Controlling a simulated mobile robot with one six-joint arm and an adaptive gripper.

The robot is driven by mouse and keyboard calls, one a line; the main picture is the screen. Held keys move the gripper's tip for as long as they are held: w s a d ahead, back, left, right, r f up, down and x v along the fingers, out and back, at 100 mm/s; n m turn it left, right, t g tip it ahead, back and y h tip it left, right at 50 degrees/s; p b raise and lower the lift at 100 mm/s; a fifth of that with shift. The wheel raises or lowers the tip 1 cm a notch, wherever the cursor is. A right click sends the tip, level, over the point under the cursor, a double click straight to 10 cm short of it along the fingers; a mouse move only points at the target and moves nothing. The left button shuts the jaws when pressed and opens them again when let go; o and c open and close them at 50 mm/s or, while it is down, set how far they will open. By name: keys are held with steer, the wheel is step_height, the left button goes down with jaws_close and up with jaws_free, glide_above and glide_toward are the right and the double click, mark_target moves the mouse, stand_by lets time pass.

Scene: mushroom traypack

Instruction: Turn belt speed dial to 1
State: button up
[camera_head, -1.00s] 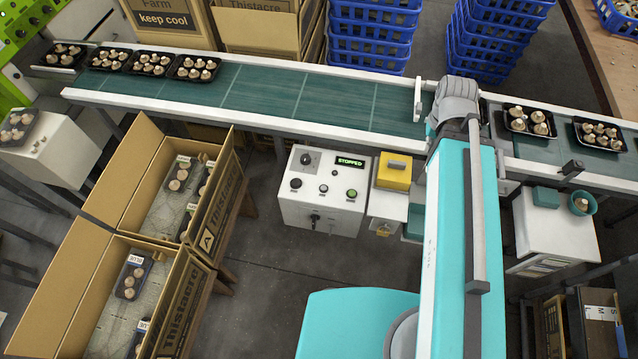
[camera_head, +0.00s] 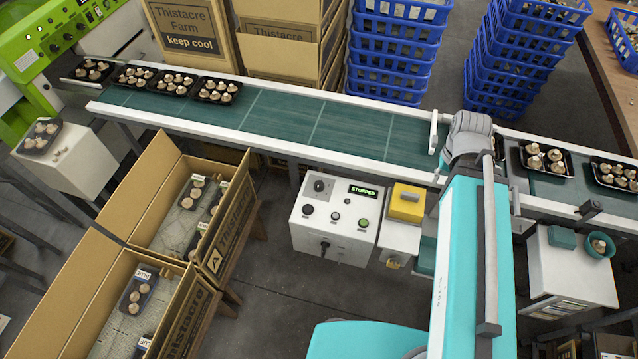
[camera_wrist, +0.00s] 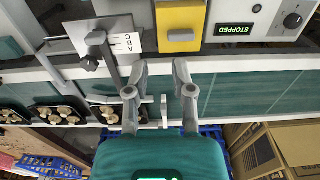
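A white control box (camera_head: 304,232) stands in front of the conveyor, with a lit green STOPPED display (camera_head: 363,191). A black dial (camera_head: 319,185) is at the display's left; its markings are too small to read. In the wrist view this dial (camera_wrist: 293,20) is at the upper right, beside the display (camera_wrist: 234,29). Another black knob (camera_head: 325,246) is on the box's lower front. My gripper (camera_wrist: 160,66) is open and empty over the belt edge, well away from the dial. In the head view my arm hides its fingers.
A yellow box (camera_head: 406,203) stands right of the control box. The green conveyor belt (camera_head: 290,118) carries mushroom trays at both ends. Open cartons (camera_head: 150,190) stand to the left. A white stand (camera_head: 572,268) is at the right. Floor in front of the control box is clear.

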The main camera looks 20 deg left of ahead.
steer(key=o, duration=0.6)
steer(key=shift+m, duration=0.4)
steer(key=w+a, duration=0.1)
steer(key=a+f+b, duration=0.1)
steer(key=w+a+f+b, duration=0.1)
steer(key=a, duration=0.1)
steer(key=shift+w+a, duration=0.1)
steer(key=shift+w, duration=0.2)
steer(key=m+b, duration=0.6)
steer(key=b, duration=0.3)
glide_above(319, 183)
step_height(319, 183, down, 10)
steer(key=shift+w+a+r+h, duration=0.2)
steer(key=shift+a+h, duration=0.1)
steer(key=shift+a, duration=0.05)
steer(key=shift+f+b, duration=0.1)
steer(key=shift+b, duration=0.2)
steer(key=f+b, duration=0.9)
steer(key=d+f+b, duration=0.1)
steer(key=f+b, duration=0.3)
steer(key=shift+s+f+b, duration=0.25)
steer(key=shift+f+b, duration=0.05)
steer(key=c, duration=1.2)
